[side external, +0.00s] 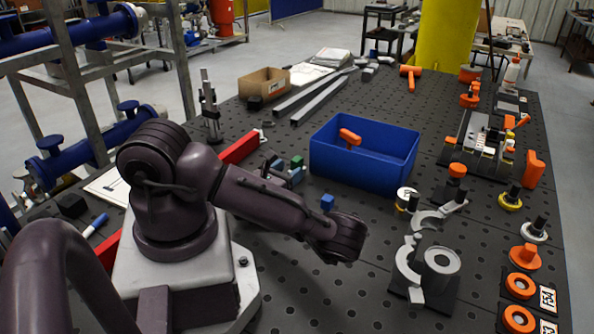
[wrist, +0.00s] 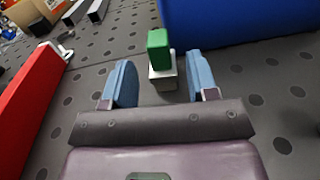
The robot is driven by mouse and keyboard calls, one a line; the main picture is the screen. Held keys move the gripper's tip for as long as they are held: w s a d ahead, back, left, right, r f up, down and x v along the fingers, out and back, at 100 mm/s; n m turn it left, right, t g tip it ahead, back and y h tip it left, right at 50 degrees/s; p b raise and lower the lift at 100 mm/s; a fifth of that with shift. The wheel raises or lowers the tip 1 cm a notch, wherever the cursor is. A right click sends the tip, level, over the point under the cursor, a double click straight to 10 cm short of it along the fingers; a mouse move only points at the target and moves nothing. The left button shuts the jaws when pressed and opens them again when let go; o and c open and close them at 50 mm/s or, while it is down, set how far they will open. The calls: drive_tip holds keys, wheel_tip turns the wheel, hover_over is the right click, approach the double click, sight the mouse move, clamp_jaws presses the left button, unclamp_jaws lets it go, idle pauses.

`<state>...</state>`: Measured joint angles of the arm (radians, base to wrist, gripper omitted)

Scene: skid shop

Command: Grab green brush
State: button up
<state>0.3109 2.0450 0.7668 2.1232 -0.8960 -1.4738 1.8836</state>
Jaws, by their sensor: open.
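A small green block-shaped piece (wrist: 158,48) stands on a pale grey base (wrist: 163,78) on the perforated table; it looks like the green brush, though bristles cannot be made out. In the side view the green piece (side external: 297,161) shows left of the blue bin, small and partly hidden by my gripper. My gripper (wrist: 160,82) is open, with one blue finger on each side of the picture. The green piece and its base show ahead, in line with the gap between the fingers. I see no contact with either finger.
A blue bin (side external: 365,171) holding an orange item stands close on the right. A red bar (side external: 240,147) lies on the left. A cardboard box (side external: 264,82) and metal rails (side external: 310,97) lie farther back.

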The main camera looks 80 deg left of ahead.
sight(294, 166)
drive_tip(key=x, duration=0.4)
drive_tip(key=shift+w+a, duration=0.15)
drive_tip(key=shift+c, duration=0.4)
drive_tip(key=c, duration=0.7)
drive_tip(key=shift+c, duration=0.2)
drive_tip(key=shift+r, duration=0.15)
